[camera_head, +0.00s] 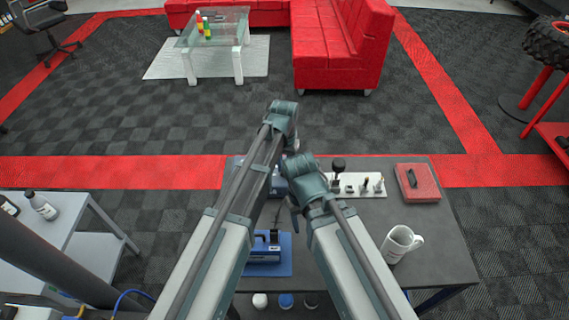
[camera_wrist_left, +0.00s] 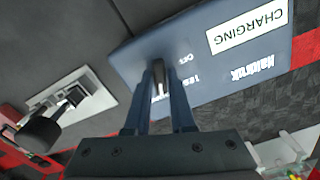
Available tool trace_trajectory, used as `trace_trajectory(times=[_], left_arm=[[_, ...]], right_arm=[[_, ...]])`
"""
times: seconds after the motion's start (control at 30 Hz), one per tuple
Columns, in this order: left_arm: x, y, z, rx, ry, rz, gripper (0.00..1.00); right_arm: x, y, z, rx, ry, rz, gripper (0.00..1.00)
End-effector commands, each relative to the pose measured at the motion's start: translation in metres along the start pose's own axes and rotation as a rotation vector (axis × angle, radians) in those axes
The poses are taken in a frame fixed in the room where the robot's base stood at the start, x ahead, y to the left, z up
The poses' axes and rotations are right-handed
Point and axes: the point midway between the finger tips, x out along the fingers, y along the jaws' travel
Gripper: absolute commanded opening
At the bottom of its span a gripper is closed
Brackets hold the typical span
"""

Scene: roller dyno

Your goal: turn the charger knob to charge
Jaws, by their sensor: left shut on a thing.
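The charger (camera_wrist_left: 200,65) is a blue-grey box with a white sign reading CHARGING, upside down in the left wrist view. Its small knob (camera_wrist_left: 158,88) sits between the two blue fingers of my left gripper (camera_wrist_left: 158,80), which is shut on it. Small white marks lie beside the knob; its pointing direction is hard to tell. In the head view, the charger (camera_head: 278,186) shows only in part behind my arms, and the left fingers are hidden. My right gripper (camera_head: 292,208) hangs over the table, mostly hidden by its own arm, so its opening cannot be read.
A side table (camera_head: 75,245) with bottles is at left. Table space between case and mug is clear.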

Motion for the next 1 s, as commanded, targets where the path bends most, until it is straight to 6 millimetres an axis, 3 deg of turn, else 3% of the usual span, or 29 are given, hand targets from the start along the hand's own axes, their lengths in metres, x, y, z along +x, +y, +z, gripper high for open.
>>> trace_trajectory(times=[0.1,0.13,0.27,0.67,1.0], left_arm=[[0.0,-0.002,-0.003,-0.002,0.006,-0.003,0.0],[0.0,-0.002,-0.003,-0.002,0.006,-0.003,0.26],[0.0,-0.001,-0.002,-0.002,0.004,-0.002,0.49],[-0.003,0.0,-0.001,-0.001,0.001,-0.001,0.49],[-0.034,-0.001,-0.001,-0.001,0.001,-0.001,0.49]], right_arm=[[0.0,0.0,0.0,0.0,0.0,0.0,0.56],[0.0,0.0,0.0,0.0,0.0,0.0,0.56],[0.0,0.0,0.0,0.0,0.0,0.0,0.56],[-0.003,0.0,0.0,0.0,0.0,0.0,0.56],[-0.034,0.003,0.002,0.0,0.0,0.0,0.56]])
